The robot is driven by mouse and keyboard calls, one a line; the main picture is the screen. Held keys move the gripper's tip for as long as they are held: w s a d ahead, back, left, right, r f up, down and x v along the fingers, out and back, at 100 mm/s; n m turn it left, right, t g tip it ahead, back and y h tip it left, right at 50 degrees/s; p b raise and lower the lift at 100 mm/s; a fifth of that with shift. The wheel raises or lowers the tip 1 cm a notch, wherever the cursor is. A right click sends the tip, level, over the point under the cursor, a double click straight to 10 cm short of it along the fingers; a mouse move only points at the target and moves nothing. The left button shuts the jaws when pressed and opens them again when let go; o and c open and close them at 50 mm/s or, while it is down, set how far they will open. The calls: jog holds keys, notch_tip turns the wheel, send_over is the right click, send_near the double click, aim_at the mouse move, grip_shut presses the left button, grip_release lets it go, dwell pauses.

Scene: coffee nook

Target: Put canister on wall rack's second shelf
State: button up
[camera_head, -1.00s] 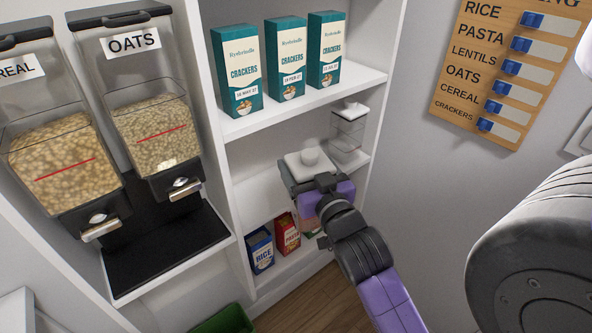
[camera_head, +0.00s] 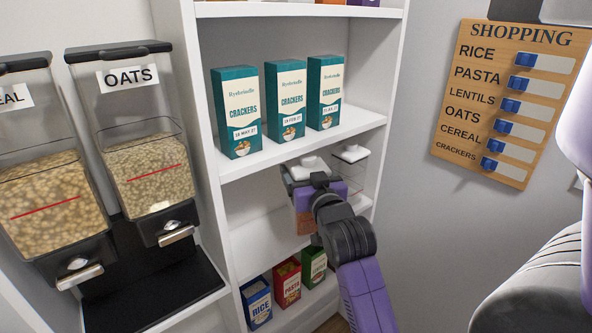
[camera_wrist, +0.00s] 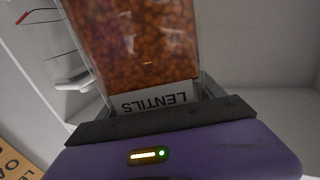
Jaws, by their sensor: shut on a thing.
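My gripper (camera_head: 325,188) is shut on a canister (camera_head: 304,218) with a white lid and orange-brown contents. In the wrist view the canister (camera_wrist: 135,50) shows a LENTILS label, upside down in the picture. It looks roughly upright, at the level of the second shelf (camera_head: 258,240) of the white wall rack, left of another canister. I cannot tell whether its base touches the shelf; my gripper and arm hide part of it.
A clear, white-lidded canister (camera_head: 352,170) stands at the right end of the second shelf. Cracker boxes (camera_head: 286,102) stand on the shelf above. Rice (camera_head: 258,303), pasta (camera_head: 288,282) and lentils (camera_head: 314,265) packages sit below. The second shelf's left part is clear.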

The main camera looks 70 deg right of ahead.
jog(key=w+d+f+p, duration=0.1)
jog(key=w+d+f, duration=0.2)
jog(key=w+d, duration=0.1)
jog(key=shift+d, duration=0.85)
jog(key=shift+w+f, duration=0.1)
jog(key=shift+f, duration=0.05)
jog(key=shift+f, duration=0.1)
jog(key=o, duration=1.8)
jog(key=shift+f, duration=0.15)
jog(key=b+v, duration=0.1)
jog(key=v, duration=1.1)
jog(key=shift+b, duration=0.4)
jog(key=shift+a, duration=0.15)
